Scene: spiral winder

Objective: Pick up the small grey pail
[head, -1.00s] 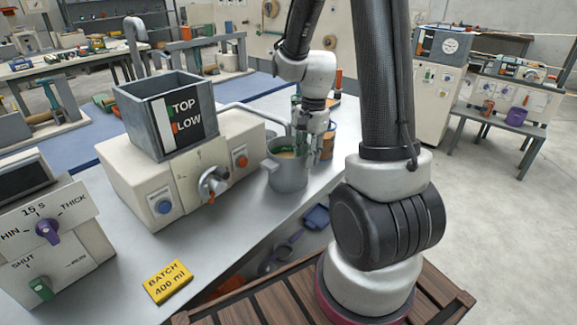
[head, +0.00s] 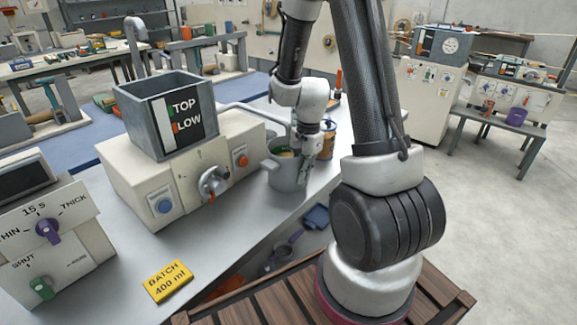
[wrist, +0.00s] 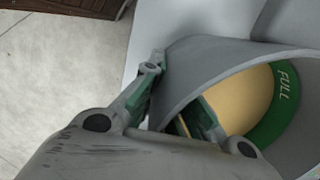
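The small grey pail (head: 283,181) stands upright on the grey bench, just right of the cream machine. In the wrist view the pail (wrist: 195,70) shows tan contents and a green inner band marked FULL. My gripper (head: 297,168) is down at the pail's right side, and the arm hides part of its rim. In the wrist view my gripper (wrist: 178,92) straddles the pail wall, one green-padded finger outside and one inside. A gap shows between the inner finger and the wall, so it looks open.
The cream machine (head: 135,180) with a grey hopper (head: 150,125) is close on the pail's left, its pipe reaching towards the pail. An orange-brown can (head: 327,140) stands just behind right. A yellow batch card (head: 168,281) lies on the bench (head: 225,255) in front.

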